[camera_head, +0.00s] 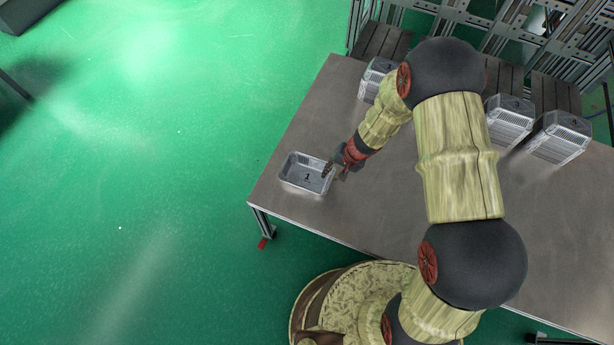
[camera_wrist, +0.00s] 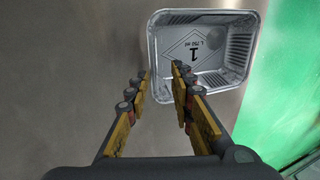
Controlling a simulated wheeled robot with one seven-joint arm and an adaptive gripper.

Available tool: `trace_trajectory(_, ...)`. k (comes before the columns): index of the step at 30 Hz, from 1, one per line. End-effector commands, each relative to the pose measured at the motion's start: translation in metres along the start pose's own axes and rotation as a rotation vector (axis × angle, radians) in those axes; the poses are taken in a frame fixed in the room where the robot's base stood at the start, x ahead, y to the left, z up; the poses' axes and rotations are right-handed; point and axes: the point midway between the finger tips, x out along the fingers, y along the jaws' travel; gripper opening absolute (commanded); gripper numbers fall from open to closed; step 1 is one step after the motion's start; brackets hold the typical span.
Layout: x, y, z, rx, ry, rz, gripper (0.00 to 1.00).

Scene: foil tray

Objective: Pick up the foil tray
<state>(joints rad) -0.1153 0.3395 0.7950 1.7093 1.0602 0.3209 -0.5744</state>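The foil tray (camera_head: 296,166) is a shallow silver rectangular tray marked "1". It sits upright on the metal table near its left corner. In the wrist view the tray (camera_wrist: 222,50) is at the upper right, open side up and empty. My gripper (camera_head: 331,170) is at the tray's right edge in the head view. In the wrist view my gripper (camera_wrist: 163,87) is open, with one finger outside the tray's near side wall and the other over its inside. The wall lies between the fingertips in the picture. I cannot tell whether either finger touches it.
Stacks of foil trays stand along the table's back edge, one (camera_head: 375,78) partly behind my arm and two at the right (camera_head: 509,120) (camera_head: 559,137). A metal frame rises behind them. The grey table (camera_head: 310,115) is clear around the tray; green floor lies beyond its left edge.

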Motion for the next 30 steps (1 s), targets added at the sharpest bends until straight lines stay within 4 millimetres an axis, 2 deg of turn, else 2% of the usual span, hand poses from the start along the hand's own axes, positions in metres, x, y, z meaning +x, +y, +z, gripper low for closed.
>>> trace_trajectory(6, 0.033, 0.008, -0.001, 0.001, -0.002, 0.001, 0.23)
trace_trajectory(10, 0.046, 0.007, -0.002, -0.001, -0.001, 0.001, 0.23)
trace_trajectory(17, 0.045, 0.006, -0.002, 0.000, 0.000, 0.000, 0.23)
trace_trajectory(30, 0.045, 0.006, -0.002, 0.000, 0.000, 0.000, 0.00)
